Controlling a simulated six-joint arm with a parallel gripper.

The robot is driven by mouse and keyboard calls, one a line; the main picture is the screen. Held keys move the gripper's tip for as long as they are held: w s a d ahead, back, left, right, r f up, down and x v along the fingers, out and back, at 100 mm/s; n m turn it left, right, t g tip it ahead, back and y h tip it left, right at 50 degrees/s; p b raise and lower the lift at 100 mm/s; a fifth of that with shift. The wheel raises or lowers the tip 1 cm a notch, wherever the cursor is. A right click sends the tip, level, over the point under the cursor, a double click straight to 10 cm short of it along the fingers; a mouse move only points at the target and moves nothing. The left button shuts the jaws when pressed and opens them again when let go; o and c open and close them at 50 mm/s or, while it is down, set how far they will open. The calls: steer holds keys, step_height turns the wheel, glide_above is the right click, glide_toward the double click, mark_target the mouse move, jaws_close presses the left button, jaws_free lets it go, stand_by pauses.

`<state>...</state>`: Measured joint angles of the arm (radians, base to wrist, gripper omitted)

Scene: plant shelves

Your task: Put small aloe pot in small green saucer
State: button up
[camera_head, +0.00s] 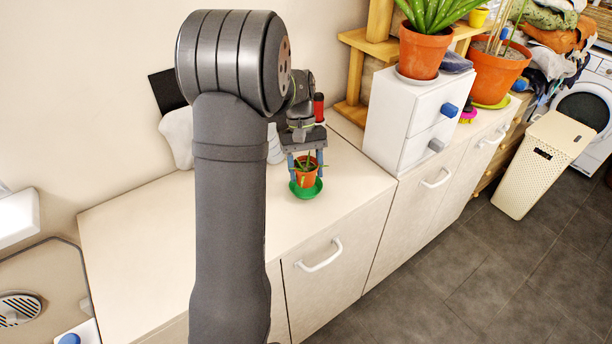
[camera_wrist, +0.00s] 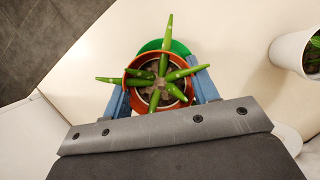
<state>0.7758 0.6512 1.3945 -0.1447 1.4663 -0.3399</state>
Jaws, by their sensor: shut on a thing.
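The small aloe pot (camera_head: 307,177) is terracotta with a spiky green plant. It is upright, at the small green saucer (camera_head: 307,192) on the counter. My gripper (camera_head: 305,170) is above the counter with its blue fingers on either side of the pot, shut on it. In the wrist view the pot (camera_wrist: 158,88) sits between the two fingers (camera_wrist: 160,90), and the green saucer (camera_wrist: 178,47) shows beyond its rim. The pot hides much of the saucer. I cannot tell whether the pot's base touches the saucer.
A white drawer box (camera_head: 395,120) with a large aloe pot (camera_head: 422,52) on top stands to the right. A white pot with a plant (camera_wrist: 298,55) is at the wrist view's right edge. The counter (camera_head: 140,235) is bare at left and in front of the saucer.

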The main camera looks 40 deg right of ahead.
mark_target(305, 168)
steer(key=shift+f, duration=1.35)
steer(key=shift+f, duration=0.15)
steer(key=o, duration=1)
steer(key=shift+f, duration=0.1)
steer(key=v, duration=1.2)
steer(key=shift+r, duration=0.25)
steer(key=x, duration=1.2)
steer(key=shift+f, duration=0.15)
